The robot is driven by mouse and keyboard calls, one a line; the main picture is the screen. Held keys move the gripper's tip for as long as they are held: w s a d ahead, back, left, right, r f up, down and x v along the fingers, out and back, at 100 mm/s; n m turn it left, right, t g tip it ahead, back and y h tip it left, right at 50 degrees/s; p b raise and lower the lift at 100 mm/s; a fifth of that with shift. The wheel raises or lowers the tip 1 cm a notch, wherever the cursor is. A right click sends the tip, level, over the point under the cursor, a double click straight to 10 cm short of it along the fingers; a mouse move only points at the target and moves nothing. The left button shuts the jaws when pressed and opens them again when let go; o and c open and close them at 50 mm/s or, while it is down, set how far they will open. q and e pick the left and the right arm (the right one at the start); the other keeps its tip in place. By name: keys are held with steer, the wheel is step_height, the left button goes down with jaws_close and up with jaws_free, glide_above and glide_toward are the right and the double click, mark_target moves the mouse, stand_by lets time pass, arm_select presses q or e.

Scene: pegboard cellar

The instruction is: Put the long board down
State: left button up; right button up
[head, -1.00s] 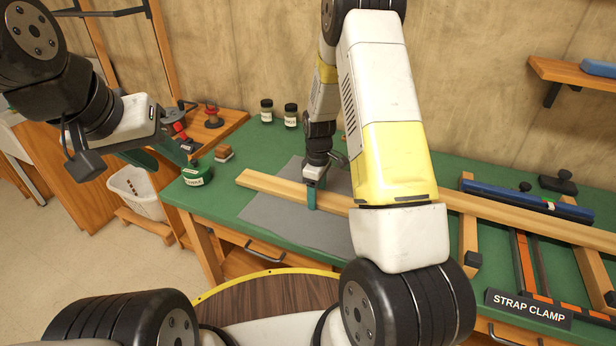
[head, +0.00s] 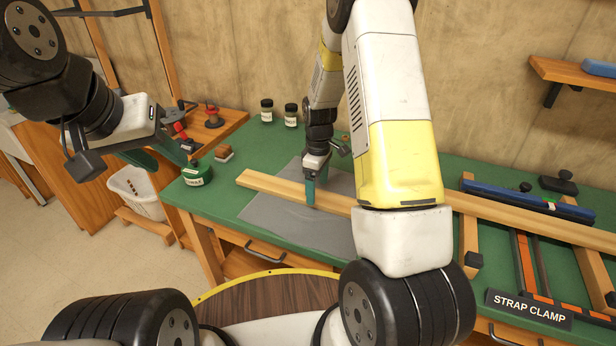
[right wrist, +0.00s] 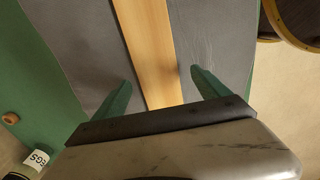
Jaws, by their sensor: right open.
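The long board (head: 267,187) is a pale wooden plank. It lies across the green bench, its left part on a grey mat and its right part (head: 500,213) over the wooden rails by the strap clamp; my arm hides its middle. My right gripper (head: 310,198) is open at the board's left part. In the right wrist view its green fingers (right wrist: 158,88) stand apart on both sides of the board (right wrist: 150,45), with gaps between. My left gripper (head: 160,156) hangs over the bench's left end, its fingers apart and empty.
The grey mat (head: 270,222) lies under the board. A blue level (head: 525,199) and the strap clamp sign (head: 528,308) are at the right.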

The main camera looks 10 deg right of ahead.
step_height(320, 180, up, 9)
step_height(320, 180, up, 7)
steer(key=m+t, duration=0.1)
steer(key=m, duration=0.1)
glide_above(317, 197)
steer(key=s, duration=0.3)
steer(key=s+a+r+m+t+y, duration=0.1)
steer(key=s+r+m+t, duration=0.1)
steer(key=s+r+m, duration=0.2)
steer(key=s+a+r+m+t+y, duration=0.1)
steer(key=s+r+m+t, duration=0.2)
steer(key=s+r, duration=0.7)
steer(key=s+m, duration=0.1)
steer(key=s, duration=0.6)
steer(key=shift+r+m, duration=0.3)
